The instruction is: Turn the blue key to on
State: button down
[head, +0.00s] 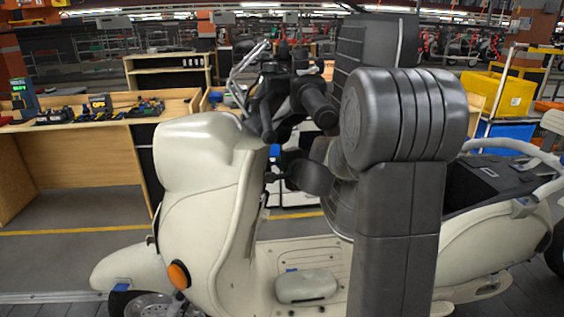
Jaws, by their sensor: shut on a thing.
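The cream scooter (205,215) stands side-on with its front to the left. My gripper (271,178) is at the rear face of its front shield, below the dark handlebar (268,98). The jaws are small and dark here, and they look closed at the shield. The blue key is not clearly visible; the jaws and wrist cover the place where they grip. I cannot see which way the key is turned. My arm hides much of the scooter's middle.
A wooden workbench (85,165) with tools stands behind at the left. A yellow bin (498,94) and a blue bin (510,135) sit on a rack at the right. The scooter's floorboard (300,258) lies below my wrist. The chrome lever (243,70) sticks up near the arm.

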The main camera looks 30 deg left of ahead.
jog(key=c, duration=1.5)
grip_release()
jog(key=shift+o, duration=0.2)
jog(key=shift+d, duration=0.1)
jog(key=b+v, duration=0.2)
jog(key=v, duration=1.1)
jog(key=shift+d, duration=0.3)
jog(key=shift+s+r, duration=0.1)
jog(key=shift+s, duration=0.05)
jog(key=v, duration=0.6)
jog(key=shift+a, duration=0.1)
